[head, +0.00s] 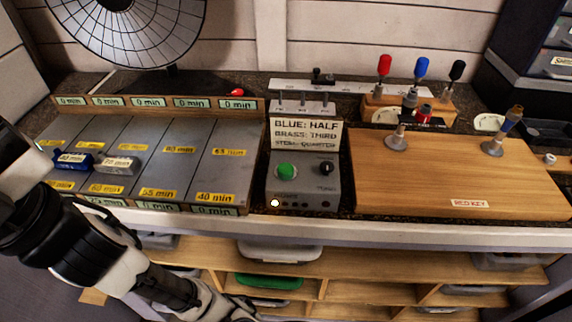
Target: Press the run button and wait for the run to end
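The control box (305,190) is grey and stands near the front edge of the bench, left of the wooden board. A round green button (286,172), likely the run button, sits on its left half. A black knob (326,168) is to the button's right. Along the box's lower front, the leftmost small lamp (274,202) glows pale yellow; several others are dark. Nothing touches the button. My arm comes in at the left and runs down past the bottom edge, below the bench top. My gripper is out of view.
The grey lane panel (215,165) at left holds a blue block (72,163) and a silver block (116,165). The wooden board (450,175) at right carries upright tools. Shelves are below.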

